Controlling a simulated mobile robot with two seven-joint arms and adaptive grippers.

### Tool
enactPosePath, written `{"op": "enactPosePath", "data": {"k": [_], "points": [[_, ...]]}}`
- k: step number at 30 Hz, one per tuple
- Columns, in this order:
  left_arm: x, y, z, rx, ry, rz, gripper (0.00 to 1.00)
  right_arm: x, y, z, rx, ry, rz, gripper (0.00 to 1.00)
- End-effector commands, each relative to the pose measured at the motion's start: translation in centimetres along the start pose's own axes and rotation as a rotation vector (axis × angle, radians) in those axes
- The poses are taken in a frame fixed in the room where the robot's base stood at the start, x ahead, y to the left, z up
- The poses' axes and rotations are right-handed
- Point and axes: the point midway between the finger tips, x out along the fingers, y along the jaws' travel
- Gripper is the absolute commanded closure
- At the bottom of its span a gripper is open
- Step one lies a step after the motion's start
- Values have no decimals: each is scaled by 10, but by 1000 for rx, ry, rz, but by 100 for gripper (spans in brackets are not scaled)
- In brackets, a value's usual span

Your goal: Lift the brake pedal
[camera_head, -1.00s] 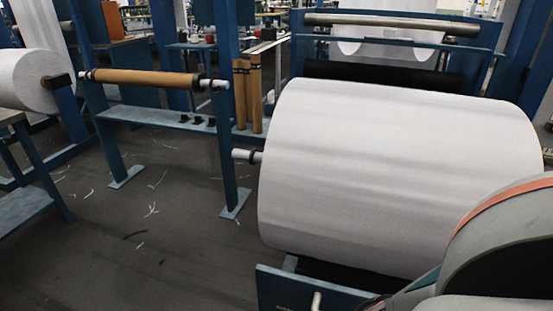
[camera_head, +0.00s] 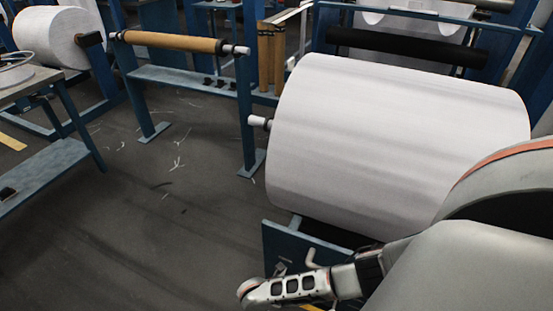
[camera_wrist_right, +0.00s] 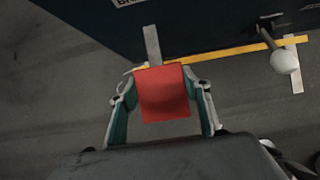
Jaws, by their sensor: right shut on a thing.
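The red brake pedal (camera_wrist_right: 163,93) shows in the right wrist view, on the end of a grey metal lever (camera_wrist_right: 152,45) that comes out by a dark blue panel. My right gripper (camera_wrist_right: 163,100) has its two fingers on opposite sides of the pedal and is shut on it. In the head view, my right arm reaches in from the right, low in front of the blue loom frame (camera_head: 305,243). I cannot make out the pedal there. My left gripper is not in view.
A white ball-ended lever (camera_wrist_right: 284,61) stands right of the pedal, near a yellow strip (camera_wrist_right: 235,52). A large white fabric roll (camera_head: 400,140) lies above the arm. A blue stand holds a brown roll (camera_head: 175,42).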

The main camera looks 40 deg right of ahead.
Motion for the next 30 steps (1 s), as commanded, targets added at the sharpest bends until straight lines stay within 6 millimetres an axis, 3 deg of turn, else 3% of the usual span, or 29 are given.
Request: {"op": "enactPosePath", "data": {"k": [1,3,17,23,30], "points": [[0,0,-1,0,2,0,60,1,-1,4,-5,-9,-2,50],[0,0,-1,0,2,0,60,1,-1,4,-4,-8,-2,35],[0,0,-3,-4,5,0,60,-5,0,1,-3,-3,0,35],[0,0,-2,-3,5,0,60,-29,0,1,-1,-2,1,35],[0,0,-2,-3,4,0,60,-74,-1,-1,-2,0,0,35]]}}
